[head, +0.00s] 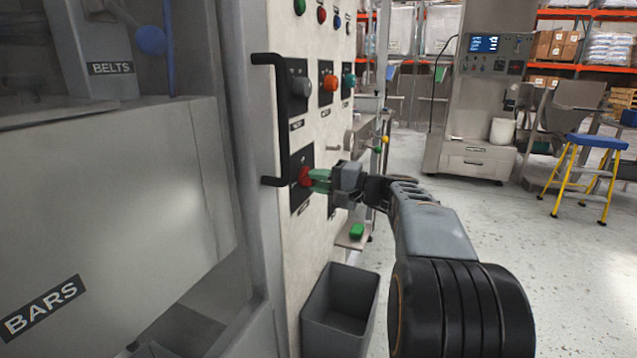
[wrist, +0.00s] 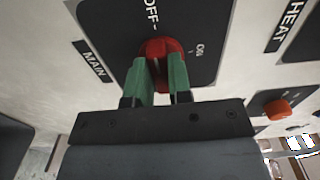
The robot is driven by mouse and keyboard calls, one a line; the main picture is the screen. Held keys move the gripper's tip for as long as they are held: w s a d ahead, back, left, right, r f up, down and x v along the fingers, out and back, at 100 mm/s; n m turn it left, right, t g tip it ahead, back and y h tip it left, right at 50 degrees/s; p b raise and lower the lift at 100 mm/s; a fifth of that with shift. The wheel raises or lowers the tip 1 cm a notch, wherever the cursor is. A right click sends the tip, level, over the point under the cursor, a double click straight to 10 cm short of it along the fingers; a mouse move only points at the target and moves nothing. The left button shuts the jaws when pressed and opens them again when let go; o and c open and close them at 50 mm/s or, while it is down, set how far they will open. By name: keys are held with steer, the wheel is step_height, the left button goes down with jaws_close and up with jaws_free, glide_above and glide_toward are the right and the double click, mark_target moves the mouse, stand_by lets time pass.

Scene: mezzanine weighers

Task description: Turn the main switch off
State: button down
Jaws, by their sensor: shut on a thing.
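The main switch is a red rotary knob (wrist: 160,47) on a black plate (wrist: 112,22), with a MAIN label beside it in the wrist view. The plate carries the marks OFF and ON. In the head view the red knob (head: 305,176) sits low on the pale control panel (head: 296,246). My gripper (wrist: 162,70) has its two green fingers on either side of the knob's grip bar, shut on it. In the head view my gripper (head: 318,178) reaches the panel from the right. The fingers hide part of the knob, so its exact pointing direction is hard to tell.
A black handle (head: 262,120) stands out left of the switches. Grey, orange and teal knobs (head: 330,83) sit above. An orange knob (wrist: 277,107) is near the HEAT label. A grey bin (head: 340,310) stands below. Open floor lies right, with a blue-topped stool (head: 597,142).

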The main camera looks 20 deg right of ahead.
steer(key=c, duration=1)
jaws_free()
steer(key=shift+c, duration=0.2)
steer(key=p+v, duration=0.2)
steer(key=v, duration=1.1)
steer(key=shift+s+d, duration=0.25)
steer(key=shift+s, duration=0.1)
